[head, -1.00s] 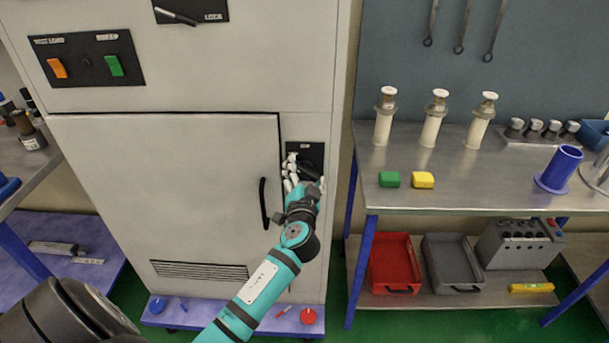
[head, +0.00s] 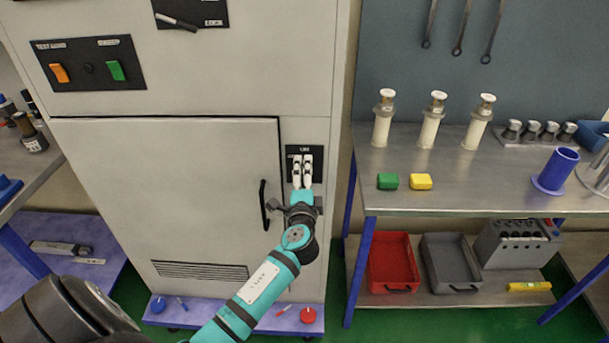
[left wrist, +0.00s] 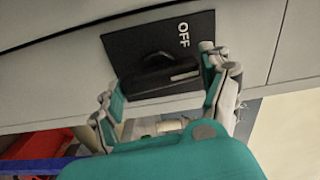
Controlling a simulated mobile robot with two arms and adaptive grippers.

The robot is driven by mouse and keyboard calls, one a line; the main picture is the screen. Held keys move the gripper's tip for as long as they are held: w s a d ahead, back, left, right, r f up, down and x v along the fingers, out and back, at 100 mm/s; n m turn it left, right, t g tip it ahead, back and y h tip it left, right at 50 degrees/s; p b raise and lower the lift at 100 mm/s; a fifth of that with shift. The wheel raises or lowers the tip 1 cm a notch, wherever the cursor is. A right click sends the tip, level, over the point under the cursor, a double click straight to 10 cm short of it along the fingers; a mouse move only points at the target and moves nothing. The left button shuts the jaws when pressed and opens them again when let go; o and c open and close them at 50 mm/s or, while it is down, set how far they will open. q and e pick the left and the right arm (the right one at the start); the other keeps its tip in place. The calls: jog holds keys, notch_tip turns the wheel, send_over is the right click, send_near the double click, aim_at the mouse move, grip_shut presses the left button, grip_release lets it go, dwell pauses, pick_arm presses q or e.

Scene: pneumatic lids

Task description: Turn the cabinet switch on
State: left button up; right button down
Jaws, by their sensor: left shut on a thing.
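The cabinet switch is a dark bar-shaped knob (left wrist: 158,76) on a black plate (left wrist: 125,45) marked OFF in the left wrist view. A pale stripe lies near the knob's right end, close to the OFF word. In the head view the plate (head: 319,152) is on the cabinet front (head: 200,190), right of the door, and my fingers cover the knob. My left gripper (head: 302,160) is at the plate, its fingers side by side and pointing up. In the left wrist view its fingers (left wrist: 160,88) are shut on the knob, one at each end. My right gripper is not in view.
A door handle (head: 264,205) stands out just left of my left wrist. A panel (head: 88,63) with orange and green switches and another black plate (head: 190,12) with a lever are higher up. A steel bench (head: 460,185) stands to the right.

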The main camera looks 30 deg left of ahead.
pick_arm(q)
jog(key=shift+f+m, duration=0.1)
jog(key=shift+m, duration=0.6)
jog(key=o, duration=1.1)
jog(key=v, duration=1.2)
jog(key=shift+s, duration=0.1)
